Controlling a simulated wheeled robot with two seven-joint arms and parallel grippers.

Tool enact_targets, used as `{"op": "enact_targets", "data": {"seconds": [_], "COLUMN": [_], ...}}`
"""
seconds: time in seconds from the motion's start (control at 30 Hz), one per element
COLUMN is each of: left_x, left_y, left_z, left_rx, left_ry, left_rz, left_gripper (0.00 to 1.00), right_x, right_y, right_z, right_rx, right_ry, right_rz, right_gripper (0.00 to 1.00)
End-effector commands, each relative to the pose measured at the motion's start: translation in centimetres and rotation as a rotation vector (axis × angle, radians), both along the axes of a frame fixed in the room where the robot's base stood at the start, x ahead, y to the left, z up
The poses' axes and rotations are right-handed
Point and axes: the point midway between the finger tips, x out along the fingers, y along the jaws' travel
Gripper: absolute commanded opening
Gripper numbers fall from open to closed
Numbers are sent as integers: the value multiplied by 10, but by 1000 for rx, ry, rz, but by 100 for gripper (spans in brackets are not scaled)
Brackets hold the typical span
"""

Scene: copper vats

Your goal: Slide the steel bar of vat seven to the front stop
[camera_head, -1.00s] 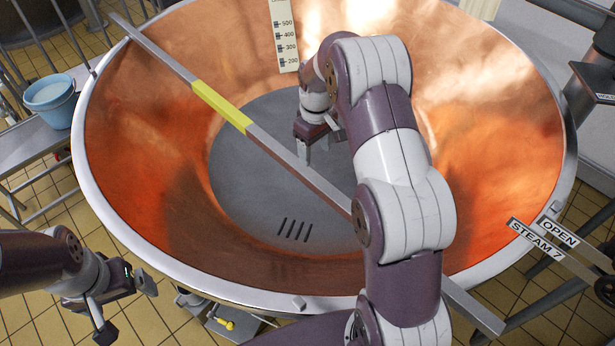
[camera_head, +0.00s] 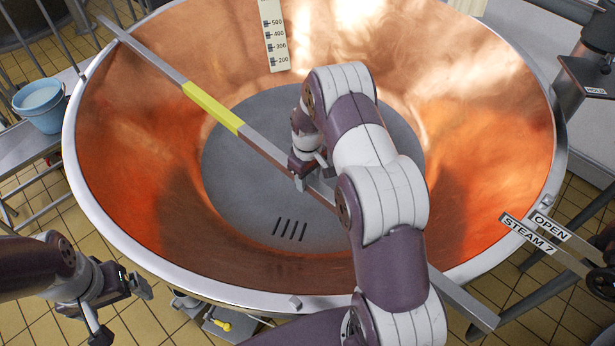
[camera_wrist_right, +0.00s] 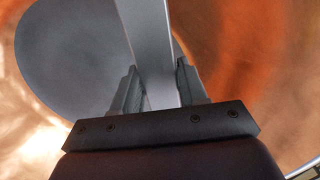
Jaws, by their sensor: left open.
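The steel bar (camera_head: 266,147) with a yellow section (camera_head: 213,108) lies across the copper vat (camera_head: 130,190), from the back-left rim to past the front-right rim. My right gripper (camera_head: 308,180) reaches down at the bar, over the vat's middle. In the right wrist view its two fingers (camera_wrist_right: 154,92) stand on either side of the bar (camera_wrist_right: 148,40). Whether they press on it is unclear. My left gripper (camera_head: 120,305) is open and empty outside the vat, at lower left. My right arm hides part of the bar.
Signs reading OPEN (camera_head: 551,227) and STEAM 7 (camera_head: 527,233) are by the right rim. A scale strip (camera_head: 274,38) stands at the vat's back. A blue bucket (camera_head: 42,108) stands on a bench at the left. Tiled floor (camera_head: 30,315) shows at lower left.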

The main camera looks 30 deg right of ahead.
Motion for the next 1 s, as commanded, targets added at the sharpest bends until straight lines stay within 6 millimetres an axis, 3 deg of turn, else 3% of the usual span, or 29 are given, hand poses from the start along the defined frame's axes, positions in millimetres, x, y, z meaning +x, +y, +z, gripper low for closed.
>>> {"op": "enact_targets", "data": {"seconds": [0.03,0.07,0.23,0.37,0.47,0.8,1.0], "left_x": [0,0,0,0,0,0,0], "left_y": [0,0,0,0,0,0,0], "left_z": [0,0,1,4,9,24,28], "left_rx": [0,0,0,0,0,0,0], "left_ry": [0,0,0,0,0,0,0], "left_rz": [0,0,0,0,0,0,0], "left_gripper": [96,96,96,96,96,96,96], "right_x": [0,0,-1,-5,-11,-44,-60], "right_y": [0,0,2,15,34,126,172], "right_z": [0,0,1,2,3,3,2], "right_rx": [0,0,0,1,1,0,0], "right_ry": [0,0,0,0,1,2,2], "right_rz": [0,0,0,3,5,8,6], "right_gripper": [8,0,0,0,0,0,0]}}
